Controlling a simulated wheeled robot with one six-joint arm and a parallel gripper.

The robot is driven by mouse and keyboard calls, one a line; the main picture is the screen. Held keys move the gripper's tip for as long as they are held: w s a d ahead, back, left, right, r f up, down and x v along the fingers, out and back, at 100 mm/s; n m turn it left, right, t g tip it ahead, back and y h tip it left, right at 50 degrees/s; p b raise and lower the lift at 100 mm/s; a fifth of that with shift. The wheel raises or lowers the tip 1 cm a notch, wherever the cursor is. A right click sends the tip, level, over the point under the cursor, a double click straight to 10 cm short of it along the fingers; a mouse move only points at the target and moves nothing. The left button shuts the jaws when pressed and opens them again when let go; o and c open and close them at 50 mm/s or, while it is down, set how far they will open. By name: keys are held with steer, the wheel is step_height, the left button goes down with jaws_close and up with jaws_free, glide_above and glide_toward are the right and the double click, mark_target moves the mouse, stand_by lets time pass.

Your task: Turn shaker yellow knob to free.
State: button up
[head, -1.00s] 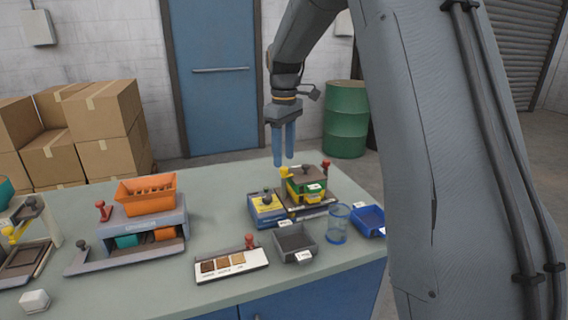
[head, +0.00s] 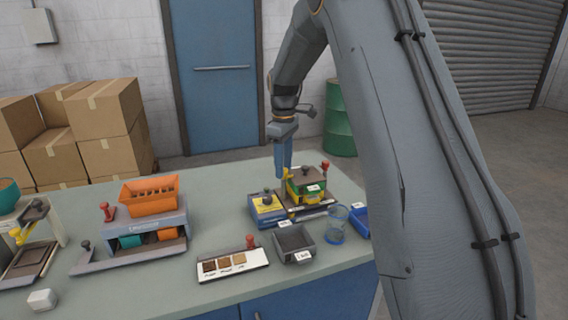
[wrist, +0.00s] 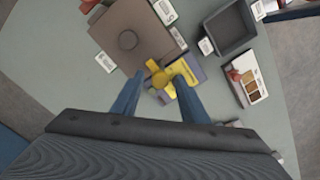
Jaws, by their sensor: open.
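The shaker (head: 303,200) stands at the right part of the bench, with a brown lid, green and yellow sides and a dark round knob on top. Its yellow knob (head: 287,174) is at its left rear corner. In the wrist view the yellow knob (wrist: 160,79) has a round end and a broad arm, beside the brown lid (wrist: 140,25). My gripper (head: 283,174) points down, open, right at the knob. In the wrist view my gripper's two fingers (wrist: 159,84) lie on either side of the knob; contact cannot be told.
A blue box with a yellow top (head: 268,209) stands close left of the shaker. A red knob (head: 325,165) rises at its right rear. An orange-topped machine (head: 150,228) stands left.

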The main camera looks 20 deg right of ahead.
steer(key=shift+c, duration=0.4)
jaws_close()
steer(key=shift+n, duration=0.3)
steer(key=n, duration=0.3)
steer(key=shift+n, duration=0.3)
steer(key=n+p, duration=0.1)
steer(key=n, duration=0.3)
steer(key=shift+n, duration=0.3)
steer(key=n, duration=0.4)
steer(key=shift+n, duration=2.5)
